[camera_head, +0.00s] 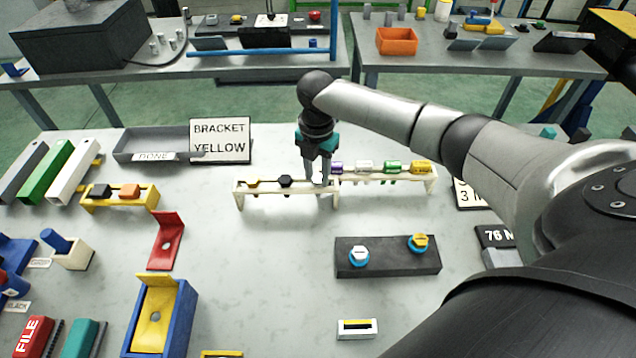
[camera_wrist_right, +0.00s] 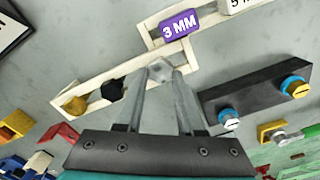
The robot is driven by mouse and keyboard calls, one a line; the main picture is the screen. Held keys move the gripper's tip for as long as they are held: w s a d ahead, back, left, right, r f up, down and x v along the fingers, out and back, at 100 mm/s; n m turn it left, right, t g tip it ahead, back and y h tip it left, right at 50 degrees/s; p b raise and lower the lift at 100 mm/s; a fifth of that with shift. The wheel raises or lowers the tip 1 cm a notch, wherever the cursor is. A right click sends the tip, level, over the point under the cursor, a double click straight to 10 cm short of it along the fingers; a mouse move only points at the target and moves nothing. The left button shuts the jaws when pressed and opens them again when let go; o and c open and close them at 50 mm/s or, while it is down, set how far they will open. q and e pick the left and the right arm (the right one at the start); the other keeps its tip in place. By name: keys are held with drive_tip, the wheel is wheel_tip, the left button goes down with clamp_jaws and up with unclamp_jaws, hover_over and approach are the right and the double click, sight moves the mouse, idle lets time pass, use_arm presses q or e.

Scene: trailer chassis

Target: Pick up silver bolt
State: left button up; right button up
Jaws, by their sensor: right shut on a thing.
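The silver bolt (camera_wrist_right: 160,70) shows in the right wrist view as a grey hexagonal head between my right gripper's fingertips, at the end of the cream bolt rack (camera_wrist_right: 75,110). In the head view my right gripper (camera_head: 320,182) points down at the rack (camera_head: 262,188), and its fingers hide the bolt. My right gripper (camera_wrist_right: 162,72) is shut on the silver bolt, and the bolt appears to be still at the rack. A black bolt (camera_head: 285,181) and a yellow bolt (camera_head: 253,183) stand in the rack to the left. My left gripper is out of view.
A second cream rack (camera_head: 428,183) with a purple 3 MM piece (camera_wrist_right: 180,27) and other coloured pieces adjoins on the right. A black block (camera_head: 388,262) with two blue-ringed bolts stands nearer. A grey DONE tray (camera_head: 130,147) is at the back left.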

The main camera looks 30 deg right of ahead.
clamp_jaws()
drive_tip(key=shift+r, duration=0.1)
